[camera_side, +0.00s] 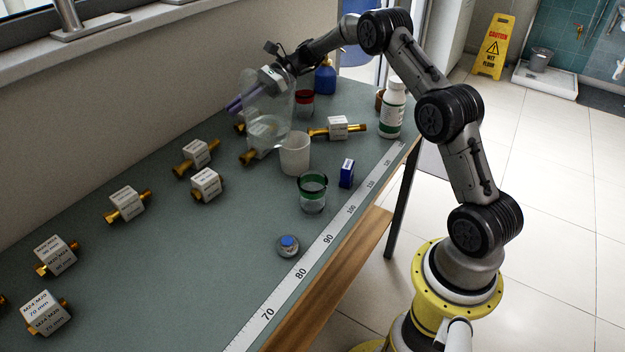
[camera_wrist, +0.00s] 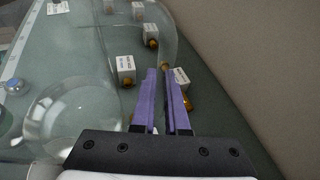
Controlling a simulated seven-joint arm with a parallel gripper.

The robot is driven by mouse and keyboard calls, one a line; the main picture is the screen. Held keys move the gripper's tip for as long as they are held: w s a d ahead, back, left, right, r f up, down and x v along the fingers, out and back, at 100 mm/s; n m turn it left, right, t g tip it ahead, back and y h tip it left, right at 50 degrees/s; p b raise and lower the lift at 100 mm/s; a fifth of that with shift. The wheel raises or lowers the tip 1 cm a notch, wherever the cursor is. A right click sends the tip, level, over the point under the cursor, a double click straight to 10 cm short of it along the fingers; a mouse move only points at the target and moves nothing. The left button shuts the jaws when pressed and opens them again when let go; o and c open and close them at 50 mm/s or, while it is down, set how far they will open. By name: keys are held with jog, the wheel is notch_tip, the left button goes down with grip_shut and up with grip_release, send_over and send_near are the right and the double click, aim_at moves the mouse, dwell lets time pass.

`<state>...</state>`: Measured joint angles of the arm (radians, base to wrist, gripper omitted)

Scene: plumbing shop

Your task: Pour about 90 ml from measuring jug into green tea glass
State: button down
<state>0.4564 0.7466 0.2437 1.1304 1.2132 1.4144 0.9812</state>
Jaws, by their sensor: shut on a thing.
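My gripper (camera_side: 236,104) has purple fingers and is shut on the clear measuring jug (camera_side: 268,108), which it holds above the back part of the bench. The jug looks close to upright, with clear liquid (camera_side: 268,131) low in it. In the wrist view the fingers (camera_wrist: 165,80) lie close together and the see-through jug (camera_wrist: 75,112) fills the left and middle; the exact grip is hard to see. The green tea glass (camera_side: 312,193), clear with a green band, stands upright on the bench, in front and to the right of the jug, apart from it. Whether it holds liquid is unclear.
A whitish cup (camera_side: 295,154) stands between jug and green glass. A red-banded glass (camera_side: 305,101), blue bottle (camera_side: 325,78) and white bottle (camera_side: 392,108) stand behind. A blue box (camera_side: 347,173) and blue-topped jar (camera_side: 287,246) are near the ruler (camera_side: 300,272). Labelled brass fittings (camera_side: 128,203) lie left.

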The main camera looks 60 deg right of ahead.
aim_at(243, 79)
jog(key=s+r+n+t, duration=0.1)
jog(key=r+n, duration=0.1)
jog(key=s+a+r+n+t, duration=0.1)
jog(key=s+r, duration=0.1)
jog(key=s+r+n+t, duration=0.1)
jog(key=r+n, duration=0.1)
jog(key=r, duration=0.1)
jog(key=shift+s+a+n+t, duration=0.2)
jog(key=shift+a+n+t, duration=0.1)
jog(key=shift+t, duration=0.1)
jog(key=shift+s+a+r+n+t, duration=0.1)
jog(key=shift+s+r+n+t, duration=0.25)
jog(key=shift+r+n, duration=0.3)
jog(key=shift+s+a+r+n, duration=0.1)
jog(key=shift+s+r+n, duration=0.3)
jog(key=shift+s+n, duration=0.1)
jog(key=shift+s+r+t, duration=0.15)
jog(key=shift+t, duration=0.2)
jog(key=shift+s+a+f+n+t+b, duration=0.15)
jog(key=shift+s+a+n+b, duration=0.05)
jog(key=shift+s+n+b, duration=0.25)
jog(key=shift+s+a+f+n+t+b, duration=0.2)
jog(key=shift+s+n, duration=0.15)
jog(key=shift+n, duration=0.15)
jog(key=shift+s+a+r+n+b, duration=0.15)
jog(key=shift+s+n+b, duration=0.15)
jog(key=shift+s+b, duration=0.3)
dwell(1.3)
jog(key=shift+w, duration=0.2)
